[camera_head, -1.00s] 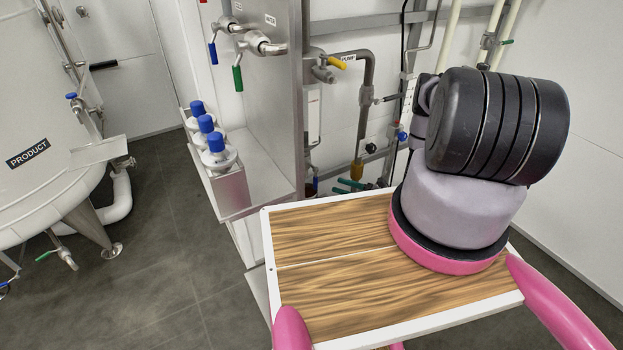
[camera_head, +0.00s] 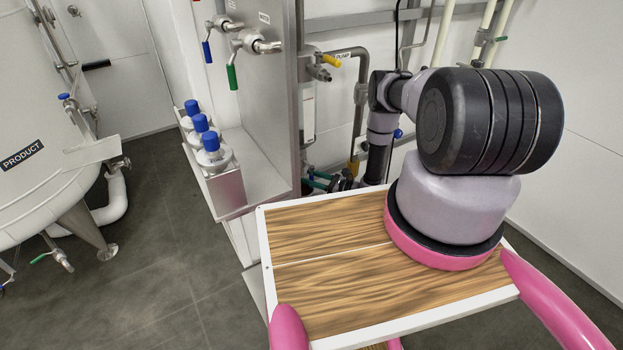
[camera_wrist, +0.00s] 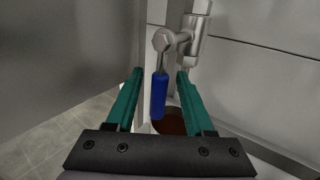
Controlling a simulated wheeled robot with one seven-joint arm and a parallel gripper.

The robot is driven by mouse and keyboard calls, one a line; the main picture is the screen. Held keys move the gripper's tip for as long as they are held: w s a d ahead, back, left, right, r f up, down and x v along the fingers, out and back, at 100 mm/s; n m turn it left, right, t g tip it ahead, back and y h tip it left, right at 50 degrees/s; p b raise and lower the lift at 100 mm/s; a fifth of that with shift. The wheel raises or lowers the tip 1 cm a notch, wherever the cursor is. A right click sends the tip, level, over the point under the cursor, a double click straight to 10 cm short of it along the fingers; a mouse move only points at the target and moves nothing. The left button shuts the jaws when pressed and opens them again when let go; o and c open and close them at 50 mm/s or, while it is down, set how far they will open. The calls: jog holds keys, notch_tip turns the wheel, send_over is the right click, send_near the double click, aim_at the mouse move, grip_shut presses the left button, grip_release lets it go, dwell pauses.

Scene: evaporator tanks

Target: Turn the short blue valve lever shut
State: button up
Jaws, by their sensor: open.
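In the wrist view a short blue lever (camera_wrist: 158,96) hangs downward from a metal valve (camera_wrist: 193,38). My gripper (camera_wrist: 160,72) is open, with one teal finger on each side of the lever. A visible gap lies between the lever and each finger, and I see no clear contact. In the head view my gripper (camera_head: 318,181) is small and low, beside the steel cabinet. The lever between the fingers cannot be made out there.
A steel cabinet side (camera_head: 270,90) stands close left of my gripper. Pipes (camera_head: 362,100) rise behind it. Blue-capped bottles (camera_head: 211,158) stand on a ledge. Another blue lever (camera_head: 207,52) and a green lever (camera_head: 232,77) hang higher up. A product tank (camera_head: 40,120) stands far left.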

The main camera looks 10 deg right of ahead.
grip_shut()
dwell(1.4)
